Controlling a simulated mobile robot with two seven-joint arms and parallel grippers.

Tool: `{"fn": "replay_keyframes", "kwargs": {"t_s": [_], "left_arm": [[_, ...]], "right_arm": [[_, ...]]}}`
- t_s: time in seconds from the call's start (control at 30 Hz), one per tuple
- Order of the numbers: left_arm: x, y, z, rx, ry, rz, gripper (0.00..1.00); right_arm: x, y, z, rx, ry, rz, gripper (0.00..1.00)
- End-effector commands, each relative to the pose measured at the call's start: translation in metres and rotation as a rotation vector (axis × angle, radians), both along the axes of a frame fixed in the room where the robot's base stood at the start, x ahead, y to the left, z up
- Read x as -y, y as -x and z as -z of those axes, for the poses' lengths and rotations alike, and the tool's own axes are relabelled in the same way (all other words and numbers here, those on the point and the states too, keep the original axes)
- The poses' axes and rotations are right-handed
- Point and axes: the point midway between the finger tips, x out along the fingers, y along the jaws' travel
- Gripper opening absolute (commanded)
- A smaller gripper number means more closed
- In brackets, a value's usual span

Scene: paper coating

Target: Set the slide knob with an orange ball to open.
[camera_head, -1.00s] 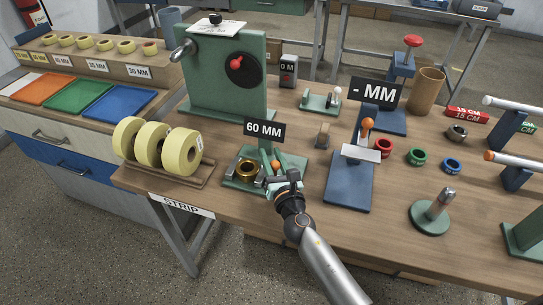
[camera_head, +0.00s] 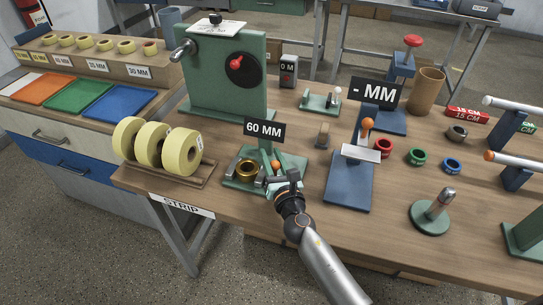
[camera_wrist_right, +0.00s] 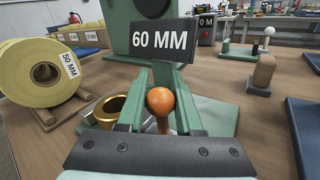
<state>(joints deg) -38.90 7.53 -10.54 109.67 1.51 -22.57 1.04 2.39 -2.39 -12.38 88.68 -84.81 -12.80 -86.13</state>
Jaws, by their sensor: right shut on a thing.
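The orange ball knob (camera_head: 276,165) stands on the green slide fixture (camera_head: 236,184) under the 60 MM sign (camera_head: 264,129). A brass ring (camera_head: 246,170) sits left of the knob. My left gripper is not in view.
Tape rolls (camera_head: 181,152) on a wooden rack stand to the left. A blue fixture (camera_head: 349,190) with another orange ball (camera_head: 368,124) and a "- MM" sign (camera_head: 375,92) stands to the right. A tall green panel (camera_head: 228,80) is behind.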

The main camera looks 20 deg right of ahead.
Motion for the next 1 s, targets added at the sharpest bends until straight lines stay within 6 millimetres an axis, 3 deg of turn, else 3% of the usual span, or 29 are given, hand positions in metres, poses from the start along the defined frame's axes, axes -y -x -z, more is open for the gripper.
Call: {"fn": "replay_keyframes", "kwargs": {"t_s": [0.27, 0.53, 0.77, 0.8, 1.0], "left_arm": [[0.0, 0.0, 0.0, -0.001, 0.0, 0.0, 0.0], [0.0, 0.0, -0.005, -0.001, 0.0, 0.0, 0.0], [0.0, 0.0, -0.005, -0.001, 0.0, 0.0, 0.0], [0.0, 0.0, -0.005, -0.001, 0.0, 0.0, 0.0], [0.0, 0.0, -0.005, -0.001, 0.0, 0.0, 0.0]], "right_arm": [[0.002, 0.001, -0.001, 0.001, 0.001, 0.002, 0.0], [0.03, 0.019, -0.001, 0.002, 0.003, 0.002, 0.0], [0.03, 0.019, -0.002, 0.003, 0.0, 0.002, 0.0], [0.03, 0.019, -0.002, 0.004, 0.0, 0.002, 0.35], [0.029, 0.019, -0.001, 0.003, 0.0, 0.002, 0.58]]}}
